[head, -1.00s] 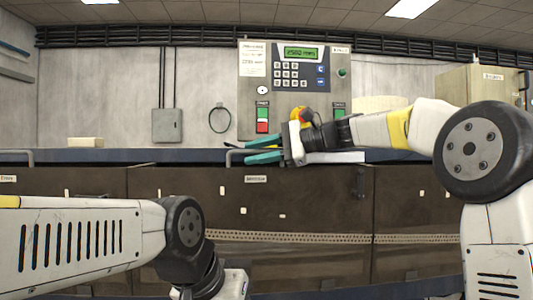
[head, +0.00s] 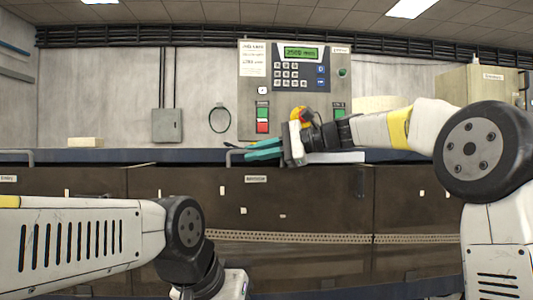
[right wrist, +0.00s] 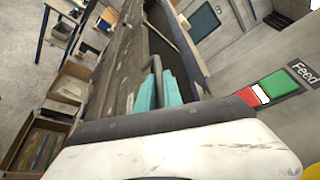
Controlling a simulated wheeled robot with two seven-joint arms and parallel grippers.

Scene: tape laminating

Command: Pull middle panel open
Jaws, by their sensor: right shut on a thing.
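The middle panel (head: 310,192) is a dark brown front below the counter, with a small label near its top edge. Its grey bar handle (head: 229,157) stands at the top left of the panel. My right gripper (head: 262,150) has teal fingers and reaches in from the right along the top of the panel. It is shut on the handle. In the right wrist view the dark handle (right wrist: 156,64) rises between the teal fingers (right wrist: 162,92). My left arm is low at the left, and its fingers are out of the frame.
A control panel (head: 295,75) with a keypad and red and green buttons stands behind the right gripper. Neighbouring brown panels (head: 60,182) lie to the left and right. A small beige block (head: 85,142) sits on the counter at the left.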

